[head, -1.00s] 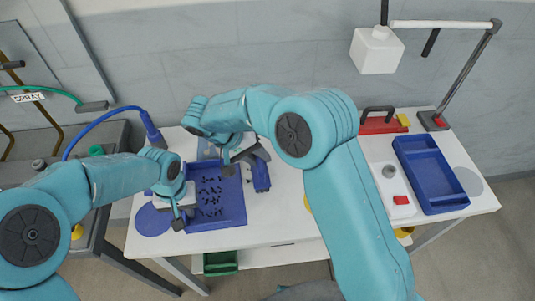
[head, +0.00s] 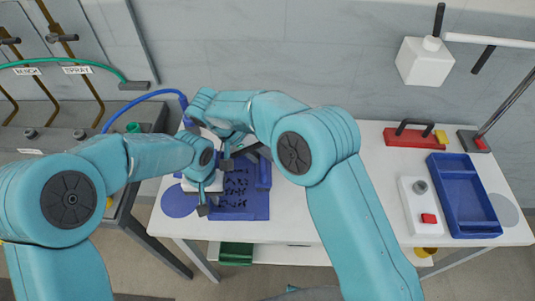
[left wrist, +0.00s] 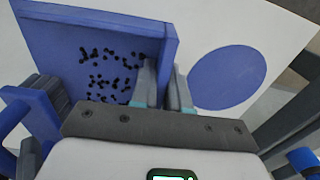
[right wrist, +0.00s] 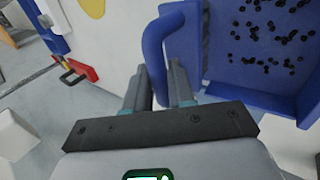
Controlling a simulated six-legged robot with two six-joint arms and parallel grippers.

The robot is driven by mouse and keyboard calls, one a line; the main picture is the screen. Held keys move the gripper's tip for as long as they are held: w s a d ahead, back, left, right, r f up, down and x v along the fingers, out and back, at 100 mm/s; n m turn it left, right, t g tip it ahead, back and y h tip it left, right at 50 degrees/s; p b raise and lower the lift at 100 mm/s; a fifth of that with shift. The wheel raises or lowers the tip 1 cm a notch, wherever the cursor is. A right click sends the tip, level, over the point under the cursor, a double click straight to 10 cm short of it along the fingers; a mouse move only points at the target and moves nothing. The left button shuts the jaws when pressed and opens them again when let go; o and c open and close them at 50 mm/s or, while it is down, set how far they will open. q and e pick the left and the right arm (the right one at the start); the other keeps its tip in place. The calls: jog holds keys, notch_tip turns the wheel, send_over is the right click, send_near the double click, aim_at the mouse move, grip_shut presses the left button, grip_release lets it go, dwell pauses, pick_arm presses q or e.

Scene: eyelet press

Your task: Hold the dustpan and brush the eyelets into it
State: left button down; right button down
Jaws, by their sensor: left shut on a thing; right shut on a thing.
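The blue pan (head: 240,207) lies on the white table with many small black eyelets (head: 236,186) scattered on its floor. It also shows in the left wrist view (left wrist: 60,45). My left gripper (head: 204,201) is shut on the pan's side wall (left wrist: 168,45). My right gripper (head: 247,158) is shut on a blue loop handle (right wrist: 156,55) at the pan's right side. The handle belongs to a blue piece (head: 263,175), apparently the brush, with a greyish strip facing the pan. My arms partly hide both in the head view.
A flat blue disc (head: 180,203) lies left of the pan. At right stand a blue tray (head: 463,195), a white box with a red button (head: 420,208) and a red block with a black handle (head: 413,136). The table middle is partly hidden by my right arm.

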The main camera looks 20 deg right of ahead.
jog(key=shift+r, duration=0.1)
notch_tip(320, 180, up, 6)
jog(key=shift+f, duration=0.2)
jog(key=shift+r, duration=0.15)
dwell(1.1)
